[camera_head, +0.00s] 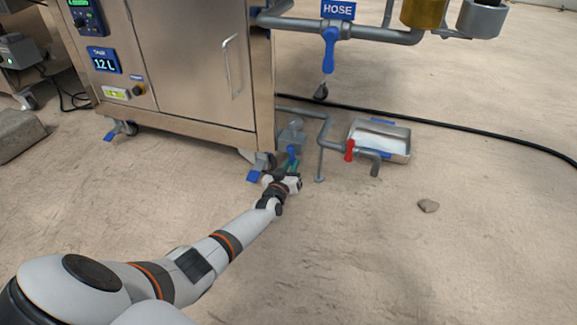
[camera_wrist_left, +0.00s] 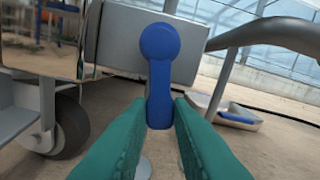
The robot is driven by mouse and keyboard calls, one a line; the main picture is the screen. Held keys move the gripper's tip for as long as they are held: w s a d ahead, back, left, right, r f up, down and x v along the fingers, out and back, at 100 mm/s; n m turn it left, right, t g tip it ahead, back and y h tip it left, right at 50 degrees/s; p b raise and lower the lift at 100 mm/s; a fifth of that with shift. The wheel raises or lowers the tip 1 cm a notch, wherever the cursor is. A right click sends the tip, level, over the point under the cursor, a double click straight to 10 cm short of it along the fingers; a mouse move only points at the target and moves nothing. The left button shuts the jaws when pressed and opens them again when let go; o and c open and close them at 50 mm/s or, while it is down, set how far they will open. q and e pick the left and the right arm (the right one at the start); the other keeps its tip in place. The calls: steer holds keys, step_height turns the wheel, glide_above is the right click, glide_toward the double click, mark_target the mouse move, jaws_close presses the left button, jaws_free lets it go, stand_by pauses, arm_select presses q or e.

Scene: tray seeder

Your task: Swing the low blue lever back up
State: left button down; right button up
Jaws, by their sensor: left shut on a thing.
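The low blue lever (camera_head: 291,153) sits on a grey valve body (camera_head: 291,137) low beside the steel cabinet's right end. In the left wrist view the lever (camera_wrist_left: 160,62) has its round hub at the top and its handle pointing down. My left gripper (camera_head: 291,170) reaches it from the front, near the floor. Its green fingers (camera_wrist_left: 164,104) are shut on the lower handle, one on each side. The lever's lower tip is partly hidden in the head view. My right gripper is not in view.
The steel cabinet (camera_head: 190,60) stands on casters (camera_head: 262,160) just left of the lever. A pipe with a red lever (camera_head: 350,150) and a shallow tray (camera_head: 405,146) are to the right. A higher blue lever (camera_head: 330,48) hangs under the HOSE sign.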

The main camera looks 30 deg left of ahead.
arm_select(q)
steer(key=shift+w+d+r+n+p, duration=0.1)
steer(key=shift+d+r+n, duration=0.6)
steer(key=shift+n, duration=1.85)
steer(key=shift+w+d+r+n+p, duration=0.15)
steer(key=shift+d+r+n, duration=0.45)
steer(key=shift+n, duration=1.9)
steer(key=shift+w+d+r+n+p, duration=0.1)
steer(key=shift+d+r+n, duration=0.6)
steer(key=shift+n, duration=1.85)
steer(key=shift+a+r, duration=0.2)
steer(key=shift+a, duration=0.05)
steer(key=c, duration=1.3)
jaws_free()
steer(key=shift+s+r, duration=0.1)
steer(key=p+v, duration=0.7)
steer(key=v, duration=0.4)
steer(key=shift+s+p, duration=0.3)
steer(key=shift+s, duration=0.1)
